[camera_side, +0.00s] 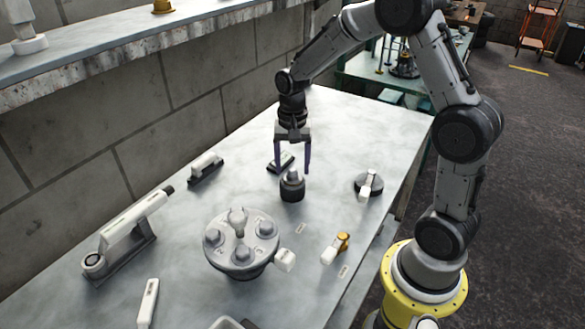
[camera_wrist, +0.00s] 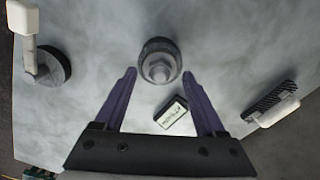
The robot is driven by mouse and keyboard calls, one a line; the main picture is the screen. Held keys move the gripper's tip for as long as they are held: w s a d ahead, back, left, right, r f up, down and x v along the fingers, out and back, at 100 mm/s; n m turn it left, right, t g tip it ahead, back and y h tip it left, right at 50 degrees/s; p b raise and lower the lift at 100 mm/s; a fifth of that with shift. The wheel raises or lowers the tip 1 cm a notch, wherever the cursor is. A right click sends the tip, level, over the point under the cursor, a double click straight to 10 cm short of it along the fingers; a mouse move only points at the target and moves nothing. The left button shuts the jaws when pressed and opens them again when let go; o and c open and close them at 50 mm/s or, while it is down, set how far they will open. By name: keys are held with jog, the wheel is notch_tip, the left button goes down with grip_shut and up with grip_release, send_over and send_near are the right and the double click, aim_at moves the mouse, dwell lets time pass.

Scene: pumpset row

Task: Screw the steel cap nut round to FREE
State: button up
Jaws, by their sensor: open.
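The steel cap nut (camera_side: 292,178) appears to be the grey stepped top on a short, dark round base on the bench. It also shows in the wrist view (camera_wrist: 160,68), upper middle. My gripper (camera_side: 292,170) is open, with two purple fingers pointing down over the bench near the nut. In the wrist view the fingertips (camera_wrist: 159,73) lie left and right of the nut's near side, with nothing held between them. Contact with the nut cannot be told. A small display or label block (camera_wrist: 171,116) lies beside the nut; its writing is too small to read.
A round unit with several knobs (camera_side: 240,262) stands left of the nut. A disc with a white lever (camera_side: 368,185) is to the right, a brass-ended handle (camera_side: 341,243) in front. A white-handled block (camera_side: 205,168) and a long lever (camera_side: 132,222) stand near the wall.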

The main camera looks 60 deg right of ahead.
jog(key=shift+f, duration=0.7)
jog(key=shift+c, duration=0.3)
grip_shut()
